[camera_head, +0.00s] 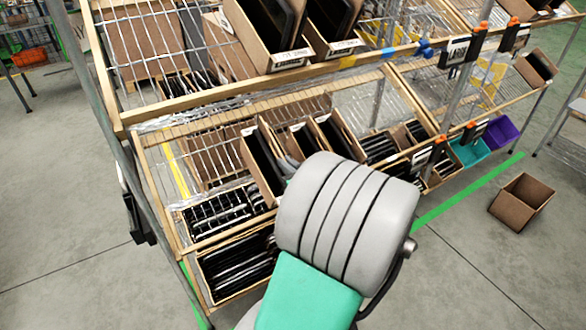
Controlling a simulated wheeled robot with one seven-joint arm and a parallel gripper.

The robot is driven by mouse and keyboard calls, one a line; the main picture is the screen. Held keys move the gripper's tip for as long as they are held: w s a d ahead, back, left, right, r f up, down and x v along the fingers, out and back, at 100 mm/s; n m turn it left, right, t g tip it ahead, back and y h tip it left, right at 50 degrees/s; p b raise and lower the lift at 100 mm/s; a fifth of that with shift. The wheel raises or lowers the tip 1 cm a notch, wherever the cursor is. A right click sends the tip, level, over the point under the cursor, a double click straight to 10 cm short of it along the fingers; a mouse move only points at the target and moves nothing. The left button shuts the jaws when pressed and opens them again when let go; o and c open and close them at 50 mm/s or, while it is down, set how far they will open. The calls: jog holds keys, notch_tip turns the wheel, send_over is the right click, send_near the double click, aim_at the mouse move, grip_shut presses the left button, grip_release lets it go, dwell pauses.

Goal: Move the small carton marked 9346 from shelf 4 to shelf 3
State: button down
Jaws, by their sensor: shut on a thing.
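My grey and teal arm fills the lower middle of the view, in front of the rack. My gripper is hidden behind the arm, so its fingers and anything between them do not show. Small open cartons stand tilted on the lower wire shelf (215,146): one narrow carton (279,190) with dark contents just left of the arm, and others (341,134) behind it. The upper shelf (205,95) holds larger tilted cartons (262,50). No label is legible enough to find 9346, and no shelf numbers can be read.
Bins of dark flat items (238,266) fill the lower left of the rack. Teal (470,152) and purple (502,134) bins stand at the right. An open brown box (521,202) lies on the floor at right. Rack posts and wooden shelf edges flank the arm.

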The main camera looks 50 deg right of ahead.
aim_at(271, 146)
jog(key=x, duration=0.2)
jog(key=r+p+x, duration=0.1)
jog(key=x, duration=0.1)
jog(key=p+x, duration=0.1)
jog(key=x, duration=0.2)
jog(key=shift+w+r, duration=0.3)
jog(key=shift+r, duration=0.05)
jog(key=f+b, duration=0.1)
jog(key=w+f+b, duration=0.1)
jog(key=f+b, duration=0.1)
jog(key=w+f+b, duration=0.1)
jog(key=b, duration=0.1)
jog(key=shift+d+f, duration=0.35)
jog(key=shift+f, duration=0.05)
jog(key=shift+w+d+f+b, duration=0.15)
jog(key=shift+w+f+b, duration=0.15)
jog(key=shift+f+b, duration=0.35)
jog(key=shift+f, duration=0.15)
